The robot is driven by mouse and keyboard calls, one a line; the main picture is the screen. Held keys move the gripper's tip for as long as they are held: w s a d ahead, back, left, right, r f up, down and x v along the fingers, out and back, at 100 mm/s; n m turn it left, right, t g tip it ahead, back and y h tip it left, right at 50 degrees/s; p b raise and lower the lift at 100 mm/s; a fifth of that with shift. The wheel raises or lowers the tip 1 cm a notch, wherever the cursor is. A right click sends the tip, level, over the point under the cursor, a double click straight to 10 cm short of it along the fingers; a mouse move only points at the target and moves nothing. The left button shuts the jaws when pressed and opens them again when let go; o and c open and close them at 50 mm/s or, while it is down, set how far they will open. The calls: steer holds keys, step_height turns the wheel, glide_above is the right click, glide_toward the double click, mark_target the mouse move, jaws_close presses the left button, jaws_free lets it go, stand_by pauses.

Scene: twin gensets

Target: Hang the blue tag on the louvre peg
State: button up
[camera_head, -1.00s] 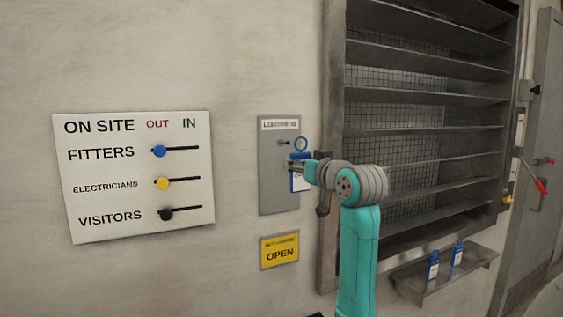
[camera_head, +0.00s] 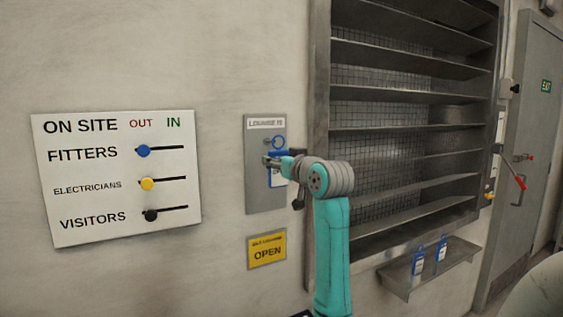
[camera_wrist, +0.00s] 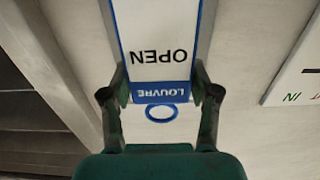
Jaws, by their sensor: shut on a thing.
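The blue tag (camera_head: 278,155) is upright in front of the grey louvre plate (camera_head: 259,195), with its blue ring at the top. In the wrist view the tag (camera_wrist: 160,97) reads LOUVRE and OPEN upside down, and its ring is free of the fingers. My gripper (camera_head: 272,160) is shut on the tag's sides; its fingers (camera_wrist: 160,92) show left and right of it. The small dark peg (camera_head: 267,143) is on the plate, just left of the ring in the head view. I cannot tell how far the ring stands off the plate. The peg is not visible in the wrist view.
A white sign board (camera_head: 120,222) with coloured sliders is at left. A yellow OPEN sign (camera_head: 267,252) is below the plate. The large louvre (camera_head: 408,108) is just right. Two more blue tags (camera_head: 418,253) stand on a metal shelf (camera_head: 400,282) at lower right.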

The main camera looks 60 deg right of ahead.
steer(key=shift+f+x, duration=0.2)
steer(key=shift+x, duration=0.7)
steer(key=shift+f+x, duration=0.2)
steer(key=shift+x, duration=0.7)
steer(key=shift+f+x, duration=0.25)
steer(key=shift+x, duration=0.65)
steer(key=o, duration=1.2)
steer(key=v, duration=1.2)
